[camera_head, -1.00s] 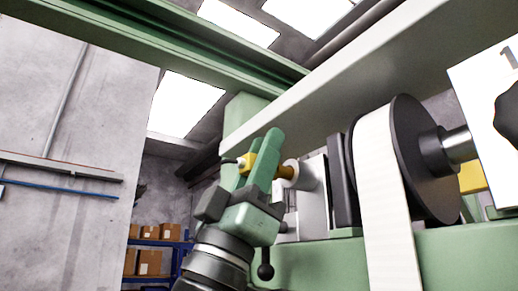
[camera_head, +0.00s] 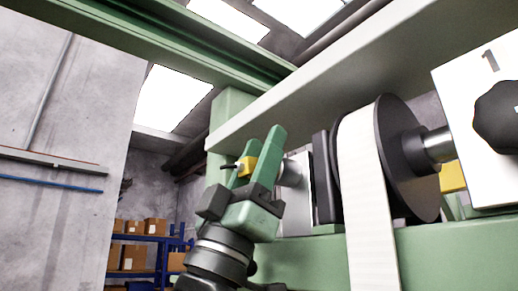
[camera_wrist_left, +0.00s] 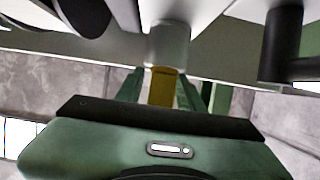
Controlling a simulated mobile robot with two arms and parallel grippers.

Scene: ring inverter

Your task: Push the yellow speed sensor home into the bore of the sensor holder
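The yellow speed sensor (camera_head: 249,167) sits between the green fingers of my left gripper (camera_head: 259,152), with a dark stub on its left end. The near finger hides its middle. The grey round sensor holder (camera_head: 291,173) is just right of that finger. In the left wrist view, the yellow sensor (camera_wrist_left: 162,88) lies between the fingers and its far end meets the grey cylindrical holder (camera_wrist_left: 168,45). The fingers appear closed on it. How deep it sits in the bore is hidden. My right gripper is not in view.
A dark disc (camera_head: 408,155) and a white web (camera_head: 366,190) stand right of the holder. A pale beam (camera_head: 310,75) runs above the gripper, and a green machine frame (camera_head: 300,262) lies below. Shelves with boxes (camera_head: 133,255) are far back left.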

